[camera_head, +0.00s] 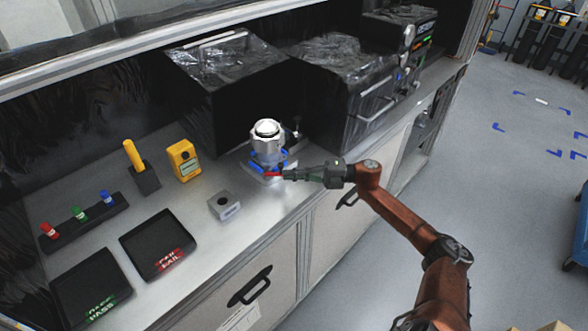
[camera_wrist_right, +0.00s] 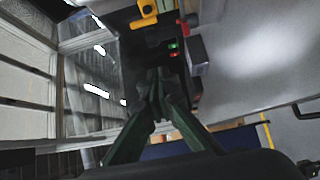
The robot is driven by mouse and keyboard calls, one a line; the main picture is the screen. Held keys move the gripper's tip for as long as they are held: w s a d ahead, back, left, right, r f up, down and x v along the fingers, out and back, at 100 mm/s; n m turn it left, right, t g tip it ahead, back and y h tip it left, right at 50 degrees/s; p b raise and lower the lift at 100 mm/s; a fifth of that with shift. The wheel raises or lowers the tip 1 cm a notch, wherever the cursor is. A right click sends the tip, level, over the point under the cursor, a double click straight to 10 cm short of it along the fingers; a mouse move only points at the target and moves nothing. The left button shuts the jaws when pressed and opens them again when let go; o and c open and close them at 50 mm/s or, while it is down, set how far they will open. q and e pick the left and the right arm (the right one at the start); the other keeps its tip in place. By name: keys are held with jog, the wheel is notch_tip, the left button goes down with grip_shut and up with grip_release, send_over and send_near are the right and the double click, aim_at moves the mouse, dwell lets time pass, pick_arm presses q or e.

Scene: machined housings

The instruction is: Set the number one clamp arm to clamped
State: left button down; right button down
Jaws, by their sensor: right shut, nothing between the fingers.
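A silver machined housing (camera_head: 267,138) stands upright on a fixture with blue parts (camera_head: 260,156) on the bench. A small red piece (camera_head: 273,174), which looks like a clamp arm, is low at the front of the fixture. I cannot read a number on it or tell its clamp state. My right gripper (camera_head: 286,174) is shut, with its fingertips at or very close to the red piece; I cannot tell whether they touch. The closed fingers (camera_wrist_right: 157,88) show empty in the right wrist view. My left gripper is not in view.
A grey block (camera_head: 224,205) and a yellow meter (camera_head: 184,160) stand left of the fixture. Farther left are a yellow-handled tool (camera_head: 134,155), a rack (camera_head: 86,222) of coloured pieces, a FAIL tray (camera_head: 139,244) and a PASS tray (camera_head: 73,290). Black-wrapped boxes (camera_head: 230,95) stand behind.

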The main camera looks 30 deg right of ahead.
jog(key=b+v, duration=0.1)
jog(key=v, duration=0.2)
jog(key=shift+a, duration=0.1)
jog(key=d, duration=0.2)
jog(key=d+b, duration=0.1)
jog(key=shift+w+d+f, duration=0.15)
jog(key=shift+w+f, duration=0.15)
jog(key=shift+w, duration=0.1)
jog(key=d, duration=0.2)
jog(key=shift+s+d+r, duration=0.2)
jog(key=shift+s+d, duration=0.05)
jog(key=shift+s, duration=0.1)
jog(key=shift+s+d, duration=0.1)
jog(key=shift+d, duration=0.4)
